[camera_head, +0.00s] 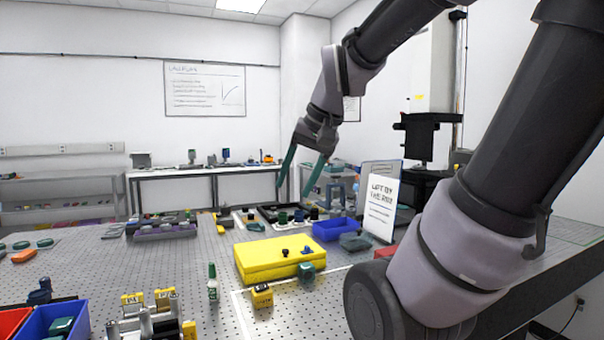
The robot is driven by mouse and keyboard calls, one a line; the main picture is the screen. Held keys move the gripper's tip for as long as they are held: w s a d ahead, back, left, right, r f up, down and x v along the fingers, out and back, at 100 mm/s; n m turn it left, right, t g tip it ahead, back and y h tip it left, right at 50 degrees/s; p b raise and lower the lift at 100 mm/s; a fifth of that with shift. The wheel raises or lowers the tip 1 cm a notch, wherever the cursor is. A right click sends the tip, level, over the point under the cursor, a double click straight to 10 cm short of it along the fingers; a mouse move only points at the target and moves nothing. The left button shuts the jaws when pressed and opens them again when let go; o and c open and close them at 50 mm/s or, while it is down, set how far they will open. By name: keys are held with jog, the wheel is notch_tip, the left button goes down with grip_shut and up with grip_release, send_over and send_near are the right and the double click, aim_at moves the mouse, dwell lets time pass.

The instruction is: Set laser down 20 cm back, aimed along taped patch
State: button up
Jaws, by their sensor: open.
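My gripper (293,193) is open, its two teal fingers pointing down and spread apart, with nothing between them. It hangs in the air above the far part of the perforated table. White tape (239,313) marks a corner outline on the near middle of the table. A small yellow-and-black block (262,296) stands just inside the tape corner. A small teal block (306,270) is by the tape's far line, in front of a yellow case (262,262). I cannot tell which object is the laser.
A green-and-white bottle (212,283) stands left of the tape. Blue (66,322) and red bins sit at the near left. A blue bin (335,229) and a white sign (381,207) stand behind the tape. Bare table (150,264) shows at left centre.

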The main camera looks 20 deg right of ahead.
jog(key=shift+s+d+r+n+t, duration=0.1)
jog(key=shift+s+r+n+t, duration=0.05)
jog(key=shift+s+r+t, duration=0.4)
jog(key=shift+s+r+n+t, duration=0.15)
jog(key=shift+s+r+t, duration=0.15)
jog(key=shift+s+t, duration=0.25)
